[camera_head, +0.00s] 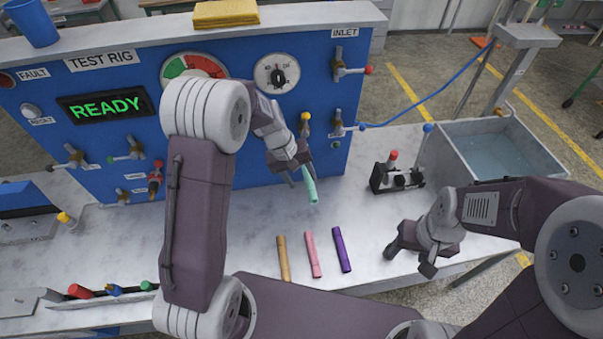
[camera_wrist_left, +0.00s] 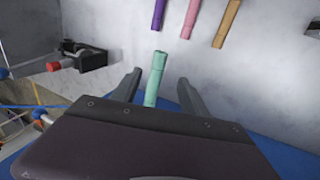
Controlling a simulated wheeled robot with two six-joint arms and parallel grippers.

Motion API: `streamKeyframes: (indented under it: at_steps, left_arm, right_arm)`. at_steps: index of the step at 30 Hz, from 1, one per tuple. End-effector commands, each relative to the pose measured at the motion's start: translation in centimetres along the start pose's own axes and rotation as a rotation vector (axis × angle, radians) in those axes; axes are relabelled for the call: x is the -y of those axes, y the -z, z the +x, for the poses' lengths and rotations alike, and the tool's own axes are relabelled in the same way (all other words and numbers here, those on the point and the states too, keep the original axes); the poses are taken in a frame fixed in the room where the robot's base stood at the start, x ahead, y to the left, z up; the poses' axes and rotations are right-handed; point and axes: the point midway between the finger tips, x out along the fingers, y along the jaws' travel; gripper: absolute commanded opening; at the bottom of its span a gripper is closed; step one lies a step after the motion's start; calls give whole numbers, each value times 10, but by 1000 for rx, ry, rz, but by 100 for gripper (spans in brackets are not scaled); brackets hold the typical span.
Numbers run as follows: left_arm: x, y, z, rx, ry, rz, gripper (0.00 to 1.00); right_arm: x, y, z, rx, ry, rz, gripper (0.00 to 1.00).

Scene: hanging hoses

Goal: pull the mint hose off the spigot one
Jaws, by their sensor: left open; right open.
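The mint hose (camera_head: 310,188) is a short tube below the blue panel, seen just past my left gripper (camera_head: 301,178). In the left wrist view the mint hose (camera_wrist_left: 155,80) lies between the two spread fingers of my left gripper (camera_wrist_left: 157,88), with gaps on both sides. Its upper end and the spigot it sits on are hidden behind the gripper in the head view. A yellow-handled valve (camera_head: 305,120) shows on the panel just above. My right gripper (camera_head: 410,262) is open and empty over the right part of the bench.
Orange (camera_head: 283,258), pink (camera_head: 313,254) and purple (camera_head: 342,249) hoses lie on the bench (camera_head: 225,242). A black valve block (camera_head: 397,180) and a water basin (camera_head: 518,180) stand to the right. A blue hose (camera_head: 430,98) runs right from the panel.

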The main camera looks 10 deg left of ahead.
Motion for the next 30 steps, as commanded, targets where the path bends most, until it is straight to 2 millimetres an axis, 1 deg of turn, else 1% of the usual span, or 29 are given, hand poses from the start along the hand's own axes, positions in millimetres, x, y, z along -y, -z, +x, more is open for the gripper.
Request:
streamKeyframes:
  at_steps: [2, 5, 12, 15, 20, 26, 27, 29, 30]
  left_arm:
    - [0, 0, 4, 2, 0, 0, 52]
    - [0, -1, 17, 5, 2, 1, 52]
    - [0, -1, 65, 4, 3, 1, 52]
    - [0, -1, 79, 2, 2, 0, 52]
    - [0, 0, 90, 0, 1, 1, 52]
    - [0, 0, 91, -1, 1, 1, 52]
    - [0, 0, 91, -1, 1, 1, 49]
    - [0, 0, 91, -1, 1, 1, 33]
    - [0, 0, 91, -1, 1, 1, 21]
  right_arm:
    - [0, 0, 0, 0, 0, 0, 55]
    - [0, 0, -4, 0, 0, 0, 55]
    - [0, 1, -11, 0, 0, 0, 55]
    - [0, 2, -13, 0, 0, 0, 55]
    - [0, 2, -13, 0, 0, 0, 55]
    - [0, 2, -13, 0, 0, 0, 55]
    - [0, 2, -13, 0, 0, 0, 55]
    - [0, 2, -13, 0, 0, 0, 55]
    - [0, 2, -13, 0, 0, 0, 55]
